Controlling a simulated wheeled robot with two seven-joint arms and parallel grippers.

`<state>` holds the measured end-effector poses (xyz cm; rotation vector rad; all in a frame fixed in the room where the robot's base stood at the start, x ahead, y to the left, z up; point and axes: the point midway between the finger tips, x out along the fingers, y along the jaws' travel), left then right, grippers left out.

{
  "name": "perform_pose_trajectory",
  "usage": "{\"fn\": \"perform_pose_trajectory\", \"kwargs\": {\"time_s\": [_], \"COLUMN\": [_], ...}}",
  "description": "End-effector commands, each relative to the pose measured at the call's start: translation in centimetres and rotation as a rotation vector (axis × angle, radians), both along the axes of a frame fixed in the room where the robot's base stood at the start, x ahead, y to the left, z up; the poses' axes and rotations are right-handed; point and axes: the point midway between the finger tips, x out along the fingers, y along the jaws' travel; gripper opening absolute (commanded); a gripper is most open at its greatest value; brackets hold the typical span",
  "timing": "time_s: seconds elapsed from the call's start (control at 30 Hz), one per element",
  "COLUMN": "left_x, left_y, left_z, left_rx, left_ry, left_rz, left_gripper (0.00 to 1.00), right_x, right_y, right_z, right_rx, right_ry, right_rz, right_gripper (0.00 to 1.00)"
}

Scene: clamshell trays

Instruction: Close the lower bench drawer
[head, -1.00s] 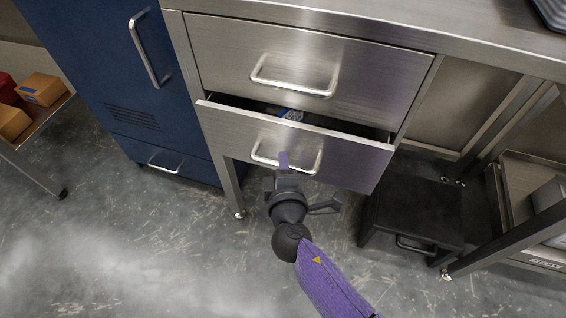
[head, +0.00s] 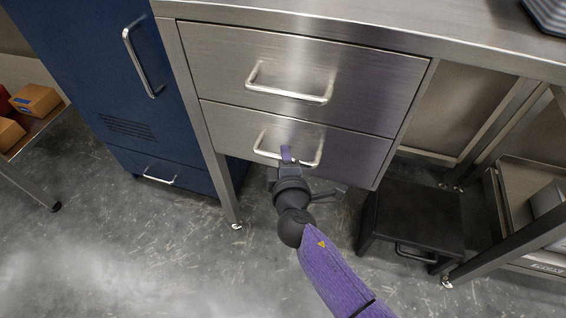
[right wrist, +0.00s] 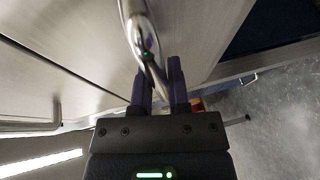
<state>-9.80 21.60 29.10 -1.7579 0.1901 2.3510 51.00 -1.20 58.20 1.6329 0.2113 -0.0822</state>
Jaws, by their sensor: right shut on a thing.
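The lower bench drawer (head: 345,152) has a brushed steel front and a bar handle (head: 316,158). Its front now sits level with the upper drawer (head: 365,85), with only a thin seam between them and no opening visible. My right gripper (head: 287,156) is at the middle of the lower handle. In the right wrist view its purple fingers (right wrist: 160,82) are on either side of the handle bar (right wrist: 142,40), shut on it. My left gripper is in neither view.
A blue cabinet (head: 95,75) stands left of the bench. A black step stool (head: 415,215) is on the floor at the right, near the bench leg. A cart with boxes (head: 38,100) stands at far left. The floor in front is clear.

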Motion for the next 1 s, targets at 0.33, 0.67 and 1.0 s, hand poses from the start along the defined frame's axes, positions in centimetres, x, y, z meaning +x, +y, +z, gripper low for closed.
{"fn": "perform_pose_trajectory", "kwargs": {"time_s": [0.33, 0.67, 1.0], "left_x": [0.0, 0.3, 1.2], "left_y": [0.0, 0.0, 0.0], "left_z": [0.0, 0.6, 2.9], "left_rx": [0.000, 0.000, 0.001], "left_ry": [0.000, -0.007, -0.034], "left_rz": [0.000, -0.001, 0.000], "left_gripper": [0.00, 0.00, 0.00], "right_x": [0.1, -0.9, -8.1], "right_y": [-0.2, -0.2, -0.9], "right_z": [0.2, 0.6, 1.9], "right_rx": [-0.001, 0.000, -0.002], "right_ry": [-0.004, -0.005, -0.003], "right_rz": [-0.005, -0.003, -0.004], "right_gripper": [0.55, 0.55, 0.55]}}
